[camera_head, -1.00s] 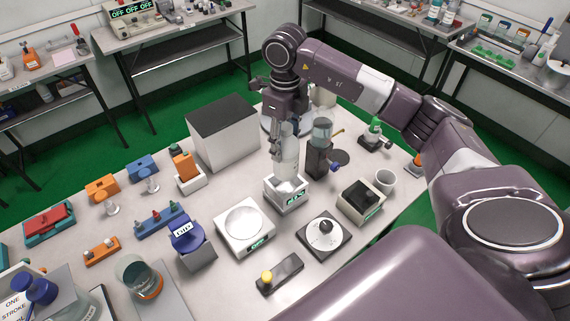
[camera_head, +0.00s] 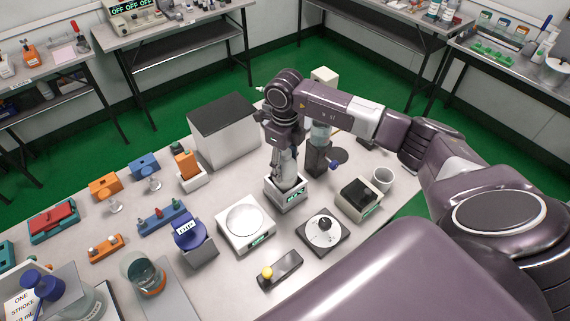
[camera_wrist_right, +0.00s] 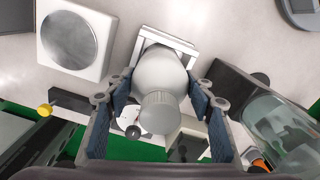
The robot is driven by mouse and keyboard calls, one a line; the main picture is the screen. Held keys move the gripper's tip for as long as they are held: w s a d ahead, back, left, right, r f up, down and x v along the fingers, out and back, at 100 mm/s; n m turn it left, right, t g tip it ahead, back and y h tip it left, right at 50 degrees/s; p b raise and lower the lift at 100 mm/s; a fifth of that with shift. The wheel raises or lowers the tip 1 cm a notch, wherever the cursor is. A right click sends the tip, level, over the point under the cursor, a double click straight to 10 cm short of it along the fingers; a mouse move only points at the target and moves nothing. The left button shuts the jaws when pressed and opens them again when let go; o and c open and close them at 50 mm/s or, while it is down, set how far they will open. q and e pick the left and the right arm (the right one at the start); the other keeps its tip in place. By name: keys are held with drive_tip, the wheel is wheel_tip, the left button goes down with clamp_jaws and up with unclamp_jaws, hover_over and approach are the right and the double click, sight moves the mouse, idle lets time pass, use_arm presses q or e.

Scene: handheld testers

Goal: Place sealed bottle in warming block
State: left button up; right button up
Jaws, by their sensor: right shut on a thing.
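My right gripper (camera_head: 285,150) points down and is shut on a whitish bottle (camera_head: 287,174). The wrist view shows the bottle (camera_wrist_right: 160,72) between the blue finger pads of the right gripper (camera_wrist_right: 161,108), its round cap (camera_wrist_right: 160,112) towards the camera. The warming block, a small white box with a lit green display (camera_head: 291,197), stands directly under the bottle on the bench; its pale rim also shows in the wrist view (camera_wrist_right: 165,36). The bottle's lower end is at the block's opening; I cannot tell whether it touches the bottom. My left gripper is not in view.
A scale with a round plate (camera_head: 243,223) stands in front-left of the block, a round dial unit (camera_head: 322,230) in front-right. A dark-topped device (camera_head: 360,194) and a dark stand (camera_head: 318,160) are close on the right. A large white box (camera_head: 222,135) stands behind.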

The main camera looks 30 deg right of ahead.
drive_tip(key=shift+f, duration=0.2)
drive_tip(key=o, duration=1.6)
drive_tip(key=shift+r, duration=0.1)
drive_tip(key=shift+r, duration=0.45)
wheel_tip(320, 180, up, 11)
drive_tip(key=shift+r+b, duration=0.2)
drive_tip(key=shift+b, duration=1)
